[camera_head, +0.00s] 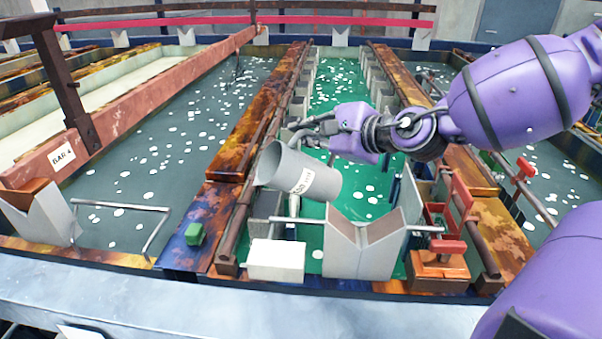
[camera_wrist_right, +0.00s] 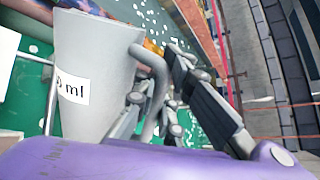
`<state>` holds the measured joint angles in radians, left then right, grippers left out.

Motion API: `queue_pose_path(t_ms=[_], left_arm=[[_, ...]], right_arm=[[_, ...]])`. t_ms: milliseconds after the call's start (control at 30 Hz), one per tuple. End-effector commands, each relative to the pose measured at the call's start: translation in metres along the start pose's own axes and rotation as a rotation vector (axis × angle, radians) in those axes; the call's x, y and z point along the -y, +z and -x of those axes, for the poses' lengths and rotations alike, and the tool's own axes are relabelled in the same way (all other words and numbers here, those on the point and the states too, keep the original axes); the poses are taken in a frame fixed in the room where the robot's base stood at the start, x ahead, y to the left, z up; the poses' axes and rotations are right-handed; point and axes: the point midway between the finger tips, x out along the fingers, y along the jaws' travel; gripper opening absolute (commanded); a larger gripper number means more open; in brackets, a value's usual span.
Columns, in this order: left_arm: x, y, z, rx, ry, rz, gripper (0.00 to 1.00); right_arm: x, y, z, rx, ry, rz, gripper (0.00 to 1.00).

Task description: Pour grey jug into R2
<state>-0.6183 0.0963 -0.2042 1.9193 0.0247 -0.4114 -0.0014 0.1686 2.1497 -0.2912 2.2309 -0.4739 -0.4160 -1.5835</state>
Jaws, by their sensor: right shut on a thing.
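The grey jug (camera_head: 318,185) is held in the air over the front of the green tank (camera_head: 340,85). It is tilted, with its mouth toward the left, and has a white label. No liquid is seen leaving it. My right gripper (camera_head: 312,128) is shut on the jug's handle. In the right wrist view the jug (camera_wrist_right: 95,75) shows its label ending in "ml", and the handle (camera_wrist_right: 155,85) lies by the fingers. I cannot read any R2 mark. My left gripper is not in view.
A grey V-shaped support (camera_head: 345,255) and a white box (camera_head: 276,260) stand at the front edge under the jug. A bar (camera_head: 130,105) labelled "BAR 4" spans the left tanks. A red clamp (camera_head: 450,245) stands at right.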

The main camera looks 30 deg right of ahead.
Motion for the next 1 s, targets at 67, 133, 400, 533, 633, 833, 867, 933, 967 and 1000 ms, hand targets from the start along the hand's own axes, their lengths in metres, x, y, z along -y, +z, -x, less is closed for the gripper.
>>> queue_pose_path(t_ms=[67,133,400,533,633,833,867,933,967,1000], left_arm=[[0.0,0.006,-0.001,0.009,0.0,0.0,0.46],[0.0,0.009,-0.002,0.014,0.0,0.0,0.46],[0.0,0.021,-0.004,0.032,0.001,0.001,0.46],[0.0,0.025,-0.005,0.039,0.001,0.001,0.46],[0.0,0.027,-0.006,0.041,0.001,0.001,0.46],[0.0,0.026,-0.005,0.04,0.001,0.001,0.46],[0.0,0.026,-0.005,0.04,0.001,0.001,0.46],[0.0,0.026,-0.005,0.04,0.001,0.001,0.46],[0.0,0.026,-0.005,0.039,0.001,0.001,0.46],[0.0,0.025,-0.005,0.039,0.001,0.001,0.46]], right_arm=[[-0.001,0.001,-0.002,-0.007,0.002,0.017,0.0],[-0.002,0.002,-0.003,-0.015,0.005,0.028,0.0],[-0.006,0.005,-0.006,-0.046,0.013,0.08,0.0],[-0.007,0.006,-0.007,-0.058,0.017,0.1,0.0],[-0.007,0.007,-0.007,-0.062,0.017,0.107,0.0],[-0.007,0.008,-0.007,-0.062,0.016,0.108,0.0],[-0.006,0.008,-0.007,-0.062,0.016,0.108,0.0],[-0.007,0.008,-0.007,-0.062,0.016,0.108,0.0],[-0.007,0.008,-0.006,-0.062,0.016,0.108,0.0],[-0.007,0.008,-0.005,-0.062,0.016,0.108,0.0]])
